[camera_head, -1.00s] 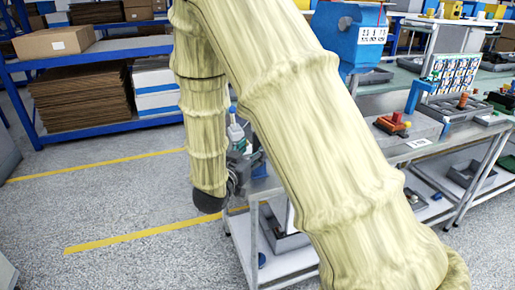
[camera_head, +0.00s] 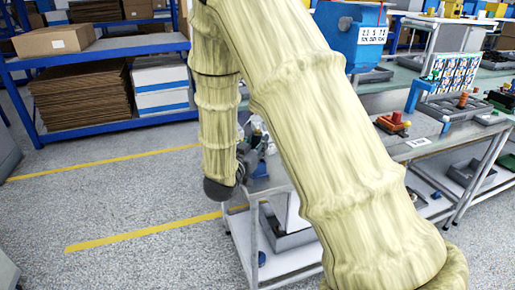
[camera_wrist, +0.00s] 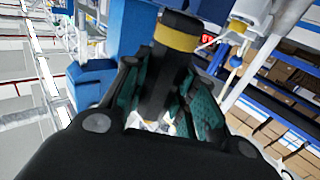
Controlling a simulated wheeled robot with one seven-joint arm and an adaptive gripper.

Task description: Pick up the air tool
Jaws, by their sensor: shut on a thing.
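The air tool (camera_wrist: 175,42) shows in the wrist view as a dark cylinder with a yellow band near its far end. My gripper (camera_wrist: 165,88) is shut on it, with the teal-lined fingers on both sides of its dark body. In the head view my gripper (camera_head: 256,152) is a small dark shape beside the workbench, mostly hidden behind my pale-sleeved arm. The air tool cannot be made out clearly in that view.
A workbench (camera_head: 436,150) on the right holds a blue machine (camera_head: 349,38), an orange-red part (camera_head: 393,122) and several fixtures. A blue shelf (camera_head: 110,50) with cardboard stands at the back left. The floor (camera_head: 110,210) at left, with yellow lines, is clear.

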